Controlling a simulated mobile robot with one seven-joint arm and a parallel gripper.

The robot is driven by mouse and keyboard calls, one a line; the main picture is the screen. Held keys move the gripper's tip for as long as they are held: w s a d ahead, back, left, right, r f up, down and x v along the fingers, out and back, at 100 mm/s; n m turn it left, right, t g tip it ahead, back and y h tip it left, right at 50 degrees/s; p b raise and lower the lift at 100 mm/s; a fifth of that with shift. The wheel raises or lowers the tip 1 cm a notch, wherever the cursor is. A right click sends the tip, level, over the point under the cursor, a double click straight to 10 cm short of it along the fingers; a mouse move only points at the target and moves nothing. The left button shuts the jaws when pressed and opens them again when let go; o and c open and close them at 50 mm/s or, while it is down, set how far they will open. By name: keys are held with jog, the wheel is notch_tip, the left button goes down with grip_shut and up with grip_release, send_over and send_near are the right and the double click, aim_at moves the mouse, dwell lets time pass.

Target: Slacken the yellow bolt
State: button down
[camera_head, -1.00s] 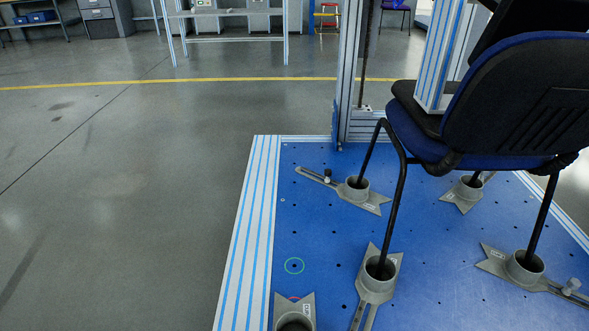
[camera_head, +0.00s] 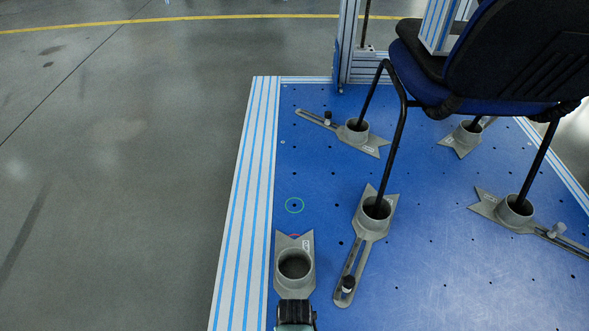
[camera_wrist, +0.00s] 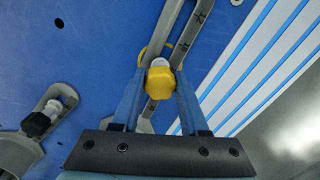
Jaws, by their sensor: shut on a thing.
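The yellow bolt (camera_wrist: 160,92) stands in the slot of a grey slotted bracket (camera_wrist: 168,30) in the wrist view. My gripper (camera_wrist: 160,82) is shut on the bolt, with one blue finger at each side of its yellow head. A pale part of the bolt shows just beyond the head. In the head view my gripper is only partly seen at the bottom edge, by the near end of the grey cup bracket (camera_head: 295,266). The bolt is hidden there.
Black-knobbed bolts hold other brackets, one at front centre (camera_head: 347,285). The chair (camera_head: 520,60) stands with its legs in cups on the blue plate (camera_head: 420,265). A striped rail (camera_head: 247,200) edges the plate.

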dwell(0.3)
jog(key=n, duration=0.4)
jog(key=shift+p, duration=0.4)
jog(key=shift+c, duration=2.2)
grip_release()
jog(key=m, duration=0.2)
jog(key=shift+r+m+p, duration=0.1)
jog(key=shift+m+p, duration=0.2)
jog(key=shift+m, duration=0.6)
